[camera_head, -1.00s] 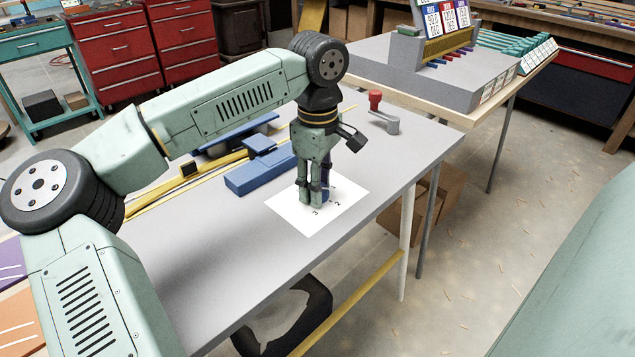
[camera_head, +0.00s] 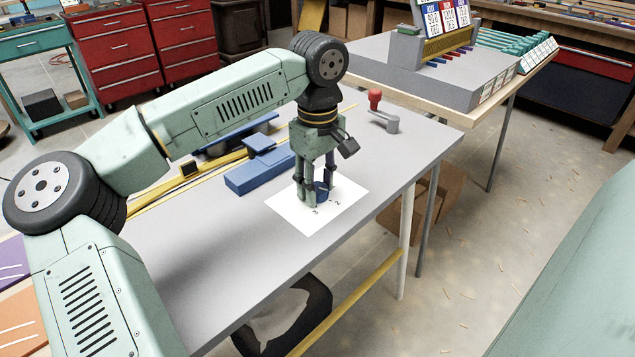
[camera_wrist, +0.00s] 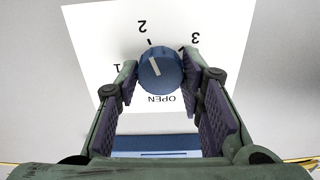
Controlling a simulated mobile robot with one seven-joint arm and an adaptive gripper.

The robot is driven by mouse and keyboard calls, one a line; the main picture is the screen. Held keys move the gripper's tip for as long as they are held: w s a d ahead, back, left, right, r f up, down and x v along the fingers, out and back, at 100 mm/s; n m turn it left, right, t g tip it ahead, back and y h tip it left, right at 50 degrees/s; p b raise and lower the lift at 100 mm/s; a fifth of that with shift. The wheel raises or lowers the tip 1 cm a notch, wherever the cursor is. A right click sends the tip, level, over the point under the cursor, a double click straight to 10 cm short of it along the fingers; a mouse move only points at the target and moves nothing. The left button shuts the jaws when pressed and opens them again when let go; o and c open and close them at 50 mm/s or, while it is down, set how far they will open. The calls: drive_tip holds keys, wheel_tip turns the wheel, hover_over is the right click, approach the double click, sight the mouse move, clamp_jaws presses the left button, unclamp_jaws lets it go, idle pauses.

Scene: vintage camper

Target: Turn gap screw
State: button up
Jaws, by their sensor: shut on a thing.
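The gap screw is a round blue knob (camera_wrist: 160,72) with a white pointer line, standing on a white dial sheet (camera_wrist: 88,50). The sheet is marked 1, 2, 3 and OPEN, upside down in the wrist view. The pointer line slants up and left, towards the 2 mark. My gripper (camera_wrist: 160,80) is shut on the knob, one fingertip on each side of it. In the head view my gripper (camera_head: 318,192) points straight down over the sheet (camera_head: 283,202), and the knob (camera_head: 322,196) shows partly between the fingers.
A blue block device (camera_head: 255,178) lies on the grey table (camera_head: 215,245), left of the sheet. A red-knobbed crank (camera_head: 376,100) stands behind to the right. Yellow rails (camera_head: 165,195) run along the far left edge. The near tabletop is clear.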

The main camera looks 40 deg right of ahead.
sight(318, 188)
drive_tip(key=shift+s, duration=0.1)
drive_tip(key=o, duration=1.2)
drive_tip(key=shift+r, duration=0.1)
wheel_tip(318, 188, up, 12)
drive_tip(key=shift+f, duration=0.1)
